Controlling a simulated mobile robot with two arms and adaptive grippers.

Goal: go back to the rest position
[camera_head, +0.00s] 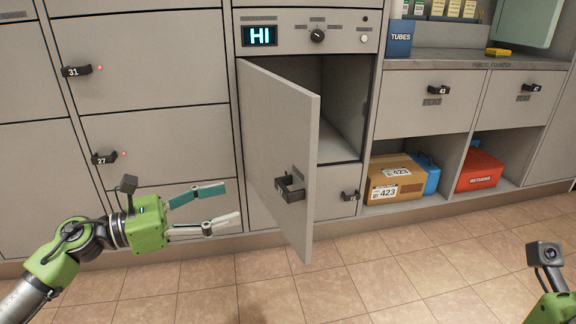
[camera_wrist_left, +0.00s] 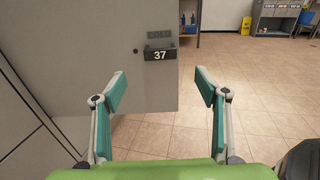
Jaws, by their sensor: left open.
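My left gripper (camera_head: 222,206) is open and empty, in front of the lockers, to the left of an open locker door (camera_head: 275,140). In the left wrist view its two teal-padded fingers (camera_wrist_left: 160,92) are spread apart with nothing between them. The open door, with handle 37 (camera_wrist_left: 160,54), stands ahead of them on the left in that view. A gap shows between the gripper and the door handle (camera_head: 290,187) in the head view. Of my right arm, only a green part with a camera (camera_head: 546,256) shows at the lower right; its fingers are out of frame.
The open compartment (camera_head: 340,100) looks empty. A cardboard box (camera_head: 396,178), a blue container (camera_head: 428,174) and a red box (camera_head: 480,170) sit in low cubbies at right. The tiled floor (camera_head: 420,270) in front is clear.

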